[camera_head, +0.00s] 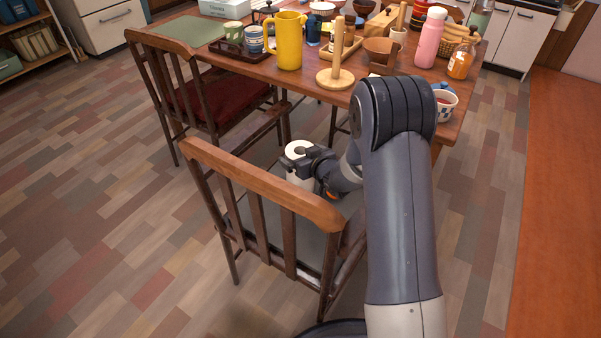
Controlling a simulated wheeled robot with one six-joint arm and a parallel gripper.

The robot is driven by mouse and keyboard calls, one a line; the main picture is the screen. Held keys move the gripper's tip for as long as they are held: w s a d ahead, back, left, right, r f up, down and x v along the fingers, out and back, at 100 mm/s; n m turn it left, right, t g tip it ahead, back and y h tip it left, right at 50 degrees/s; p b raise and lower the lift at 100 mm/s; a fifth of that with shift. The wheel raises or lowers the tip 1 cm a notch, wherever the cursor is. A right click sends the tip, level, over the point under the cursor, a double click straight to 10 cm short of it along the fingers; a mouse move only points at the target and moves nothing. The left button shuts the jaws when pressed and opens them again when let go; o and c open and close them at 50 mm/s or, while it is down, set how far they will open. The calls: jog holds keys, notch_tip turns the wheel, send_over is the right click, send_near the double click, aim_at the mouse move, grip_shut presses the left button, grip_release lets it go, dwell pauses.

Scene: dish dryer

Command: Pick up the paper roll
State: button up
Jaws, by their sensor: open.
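The paper roll (298,148) is white and stands upright on the grey seat of the near wooden chair, seen between the backrest and my arm. The hole in its top shows. My gripper (297,162) is open and reaches in from the right at the roll's upper part. Its dark jaws overlap the roll in this view. I cannot tell whether they touch it. The backrest and my gripper hide part of the roll.
The chair's wooden backrest (265,184) stands in front of the roll. The dining table (305,82) behind is crowded: a yellow pitcher (289,42), an empty wooden post holder (336,78), a pink bottle (429,40). A second chair (215,95) stands left. Open floor lies at left.

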jog(key=shift+x, duration=0.85)
jog(key=c, duration=1.2)
